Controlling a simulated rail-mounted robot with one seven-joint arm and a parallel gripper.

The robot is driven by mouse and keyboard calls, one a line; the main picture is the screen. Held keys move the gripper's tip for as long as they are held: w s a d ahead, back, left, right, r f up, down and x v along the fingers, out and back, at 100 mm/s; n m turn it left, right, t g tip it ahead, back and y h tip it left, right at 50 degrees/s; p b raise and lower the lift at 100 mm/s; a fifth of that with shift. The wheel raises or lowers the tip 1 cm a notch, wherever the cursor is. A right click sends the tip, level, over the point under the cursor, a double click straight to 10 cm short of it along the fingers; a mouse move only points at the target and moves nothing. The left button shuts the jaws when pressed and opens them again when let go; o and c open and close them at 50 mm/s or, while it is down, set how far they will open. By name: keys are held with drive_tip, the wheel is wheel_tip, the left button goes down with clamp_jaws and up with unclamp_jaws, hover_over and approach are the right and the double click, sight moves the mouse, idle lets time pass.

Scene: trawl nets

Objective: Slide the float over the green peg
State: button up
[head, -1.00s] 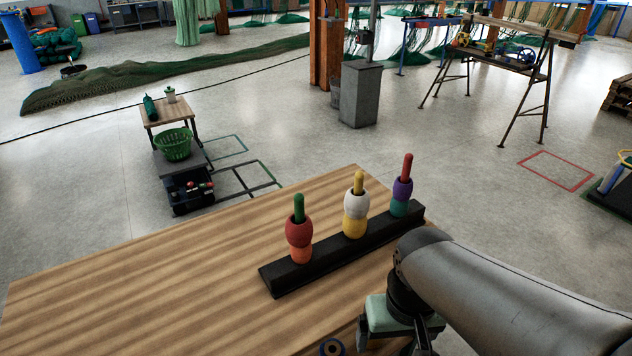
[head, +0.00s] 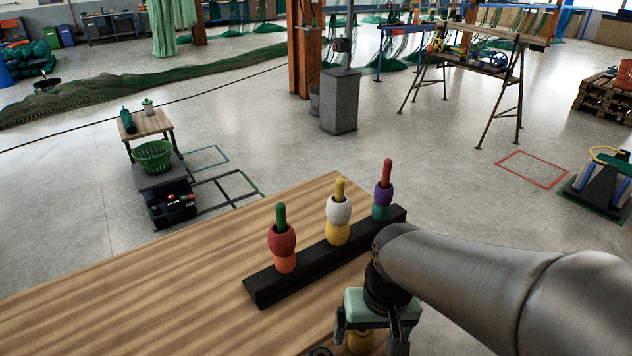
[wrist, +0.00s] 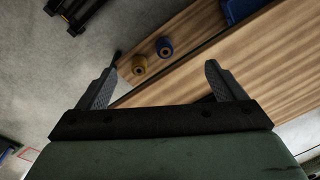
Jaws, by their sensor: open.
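The green peg (head: 281,213) stands at the near left end of a black rack (head: 312,268). Its top shows above a red float (head: 282,240) resting on an orange float (head: 285,264). My gripper (head: 376,340) is open and empty, pointing down near the table's front right. A yellow float (head: 360,343) shows partly behind it, and a dark blue float (head: 320,351) is cut off by the bottom edge. In the wrist view, the yellow float (wrist: 139,65) and the blue float (wrist: 164,47) stand apart on the wood, ahead of my open fingers (wrist: 162,72).
The yellow peg (head: 340,188) carries a white float over a yellow one. The red peg (head: 387,172) carries a purple float over a teal one. The wooden table (head: 150,300) is clear on the left. A blue object (wrist: 238,9) shows at the wrist view's top edge.

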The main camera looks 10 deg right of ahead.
sight(334, 211)
drive_tip(key=w+d+f+m+t+h+p, duration=0.1)
drive_tip(key=w+f+m+h, duration=0.15)
drive_tip(key=w+f, duration=0.55)
drive_tip(key=w+f+m+t+h, duration=0.1)
drive_tip(key=w+f+m, duration=0.35)
drive_tip(key=w, duration=0.75)
drive_tip(key=w+a+r+t+h, duration=0.1)
drive_tip(key=w+r+t, duration=0.1)
drive_tip(key=w+r, duration=0.1)
drive_tip(key=w+a+r+t+h, duration=0.1)
drive_tip(key=w+r+t+h, duration=0.1)
drive_tip(key=w, duration=0.4)
drive_tip(key=w+a+r+t+h+p, duration=0.1)
drive_tip(key=w+r+t+h, duration=0.1)
drive_tip(key=w+r+t, duration=0.2)
drive_tip(key=shift+w, duration=0.65)
drive_tip(key=shift+w+r+m, duration=0.15)
drive_tip(key=shift+m, duration=0.15)
drive_tip(key=shift+w+d+r+h, duration=0.1)
drive_tip(key=shift+w+d+h, duration=0.05)
drive_tip(key=shift+h, duration=0.1)
drive_tip(key=p+x, duration=0.1)
drive_tip(key=x, duration=0.4)
drive_tip(key=shift+w+d+p, duration=0.25)
drive_tip(key=shift+p, duration=0.1)
drive_tip(key=shift+w+d+f, duration=0.35)
drive_tip(key=shift+w+f, duration=0.15)
drive_tip(key=shift+w, duration=0.1)
